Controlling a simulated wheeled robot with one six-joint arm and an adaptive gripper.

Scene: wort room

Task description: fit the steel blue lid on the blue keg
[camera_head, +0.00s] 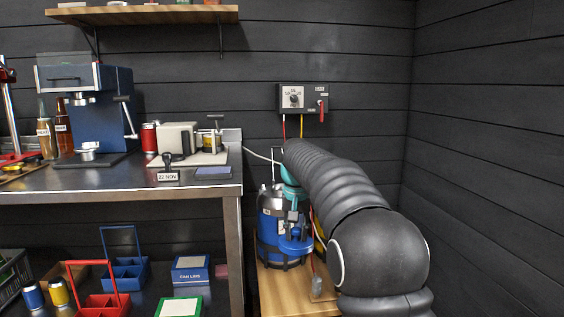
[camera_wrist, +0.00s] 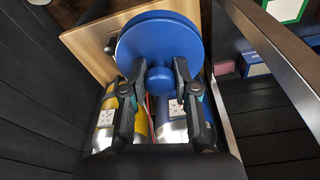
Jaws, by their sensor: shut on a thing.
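The steel blue lid (camera_wrist: 158,35) is a round disc with a knob, and my gripper (camera_wrist: 159,80) is shut on that knob. In the head view the lid (camera_head: 297,246) hangs below my gripper (camera_head: 294,228), in front of the lower right of the blue keg. The blue keg (camera_head: 268,236) stands upright on a wooden surface, with a steel upper part; my gripper and arm hide some of it. It also shows in the wrist view (camera_wrist: 171,105) behind my right finger. I cannot tell whether lid and keg touch.
A yellow keg (camera_wrist: 106,117) stands beside the blue one, mostly hidden by my arm in the head view. The wooden stand (camera_head: 277,289) is narrow. A steel-topped bench (camera_head: 110,181) is close at left. A control box (camera_head: 303,98) hangs on the dark wall behind.

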